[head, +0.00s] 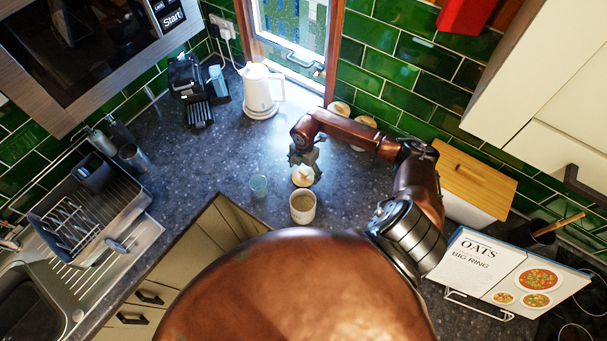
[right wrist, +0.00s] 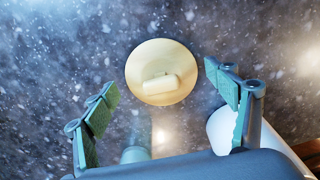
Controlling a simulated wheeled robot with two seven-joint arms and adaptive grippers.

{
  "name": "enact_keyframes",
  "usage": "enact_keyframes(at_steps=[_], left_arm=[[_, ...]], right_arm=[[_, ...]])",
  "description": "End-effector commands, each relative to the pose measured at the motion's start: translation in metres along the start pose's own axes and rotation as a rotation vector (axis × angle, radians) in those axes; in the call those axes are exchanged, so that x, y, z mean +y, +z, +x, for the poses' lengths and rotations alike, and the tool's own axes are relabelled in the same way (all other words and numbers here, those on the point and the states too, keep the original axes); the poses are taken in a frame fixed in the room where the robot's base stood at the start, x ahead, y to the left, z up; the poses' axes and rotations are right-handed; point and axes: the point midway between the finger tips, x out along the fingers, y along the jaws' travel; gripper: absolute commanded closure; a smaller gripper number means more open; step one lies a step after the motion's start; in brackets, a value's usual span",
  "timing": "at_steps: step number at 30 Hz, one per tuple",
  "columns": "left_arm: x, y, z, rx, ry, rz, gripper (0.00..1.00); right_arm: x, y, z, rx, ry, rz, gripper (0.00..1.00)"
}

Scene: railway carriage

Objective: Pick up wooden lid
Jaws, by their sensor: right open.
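The wooden lid (head: 302,178), a pale round disc with a bar-like knob, lies on the dark speckled counter. It also shows in the right wrist view (right wrist: 152,88), whole and uncovered. My right gripper (head: 304,160) is above the lid in the head view. In the right wrist view its open fingers (right wrist: 168,112) stand on either side, with the lid ahead between them and nothing held. A white canister (head: 303,216) stands just in front of the lid. My left gripper is not in view.
A small glass (head: 259,184) stands left of the canister and lid. Wooden-lidded jars (head: 364,121) stand by the tiled wall behind my arm. A white kettle (head: 260,92), a bread box (head: 474,180) and a recipe book (head: 505,273) stand farther off. The counter left of the glass is clear.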

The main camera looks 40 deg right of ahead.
Motion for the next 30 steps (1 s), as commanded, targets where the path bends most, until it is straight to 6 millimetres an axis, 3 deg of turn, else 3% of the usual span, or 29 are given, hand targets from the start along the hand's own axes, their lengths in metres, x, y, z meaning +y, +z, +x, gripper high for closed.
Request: enact_keyframes(at_steps=[8, 30], left_arm=[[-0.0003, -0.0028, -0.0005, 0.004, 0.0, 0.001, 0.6], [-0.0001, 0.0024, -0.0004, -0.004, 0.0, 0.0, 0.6]], right_arm=[[-0.0003, -0.0002, 0.0051, -0.001, 0.0, -0.002, 0.21], [-0.0007, -0.0003, 0.0054, 0.0, -0.001, -0.001, 0.71]])
